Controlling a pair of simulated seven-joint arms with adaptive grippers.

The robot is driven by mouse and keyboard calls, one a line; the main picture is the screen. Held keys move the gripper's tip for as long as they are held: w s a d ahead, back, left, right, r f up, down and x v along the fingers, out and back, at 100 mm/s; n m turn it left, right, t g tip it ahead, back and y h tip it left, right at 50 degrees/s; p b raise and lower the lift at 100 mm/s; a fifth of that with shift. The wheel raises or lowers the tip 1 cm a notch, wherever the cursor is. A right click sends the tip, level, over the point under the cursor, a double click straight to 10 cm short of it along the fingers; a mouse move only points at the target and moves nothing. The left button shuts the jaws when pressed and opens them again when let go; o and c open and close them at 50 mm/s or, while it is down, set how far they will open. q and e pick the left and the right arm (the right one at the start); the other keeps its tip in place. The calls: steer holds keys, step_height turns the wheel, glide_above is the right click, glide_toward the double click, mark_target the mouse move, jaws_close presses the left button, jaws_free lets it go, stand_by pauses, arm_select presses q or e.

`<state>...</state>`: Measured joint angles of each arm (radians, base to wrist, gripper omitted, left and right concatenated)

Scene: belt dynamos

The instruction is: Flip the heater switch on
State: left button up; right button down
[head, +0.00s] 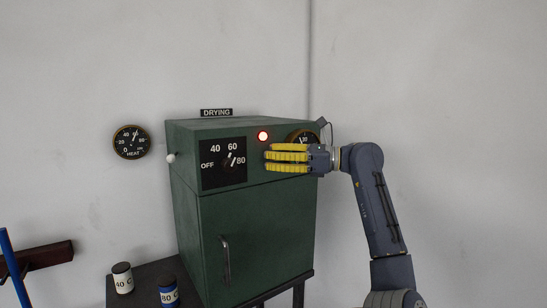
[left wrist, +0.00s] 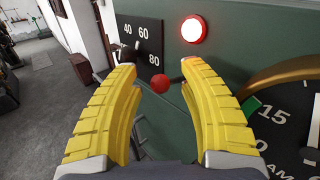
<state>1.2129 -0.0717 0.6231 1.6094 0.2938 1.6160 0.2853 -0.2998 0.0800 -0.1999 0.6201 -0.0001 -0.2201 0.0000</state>
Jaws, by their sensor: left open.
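The green drying cabinet (head: 262,235) carries a black dial plate (head: 210,178) marked OFF, 40, 60 and 80, its pointer between 60 and 80. A red ball knob (left wrist: 160,84) shows between my fingers in the left wrist view; in the head view my gripper hides it. A pale ball knob (head: 171,158) sticks out at the cabinet's left edge. No label marks either as the heater switch. My left gripper (head: 268,158) is open at the upper front, its yellow fingers on either side of the red ball in the wrist view; I cannot tell if they touch it.
A red lamp (head: 263,136) glows above the gripper. A round gauge (head: 303,136) sits on the right, partly hidden by my gripper. A HEAT gauge (head: 131,142) hangs on the wall. Two labelled jars, one white-banded (head: 122,278) and one blue (head: 168,291), stand front left.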

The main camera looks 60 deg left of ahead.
arm_select(q)
steer(key=shift+o, duration=0.3)
jaws_close()
steer(key=shift+r, duration=0.1)
steer(key=shift+a+r+m+t+h, duration=0.1)
steer(key=shift+r+m+t+h, duration=0.3)
steer(key=shift+m+h, duration=0.15)
steer(key=shift+c, duration=0.3)
jaws_free()
steer(key=shift+f, duration=0.1)
